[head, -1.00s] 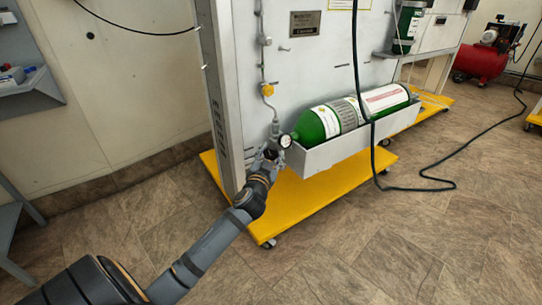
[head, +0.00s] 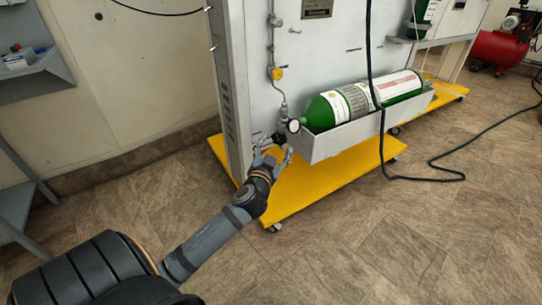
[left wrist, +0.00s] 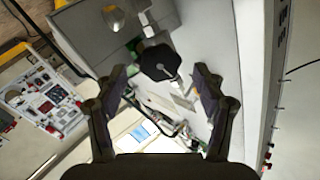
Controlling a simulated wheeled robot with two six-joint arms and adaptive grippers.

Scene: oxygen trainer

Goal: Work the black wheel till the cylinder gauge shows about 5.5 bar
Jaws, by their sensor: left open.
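The black wheel (left wrist: 158,62) shows in the left wrist view as a dark faceted knob, just beyond and between my open fingers. In the head view the wheel is small, at the valve end of the green cylinder (head: 325,112), which lies in a grey tray. The cylinder gauge (head: 294,126) is a small round white dial beside the valve; its reading is too small to tell. My left gripper (head: 273,150) is open and empty just below and in front of the valve; it also shows in the left wrist view (left wrist: 163,74). My right gripper is not in view.
The grey tray (head: 345,138) juts from the white panel above a yellow wheeled base (head: 310,192). A grey upright (head: 228,90) stands left of the valve. A dark hose (head: 382,130) hangs in front of the cylinder. The tiled floor at front right is clear.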

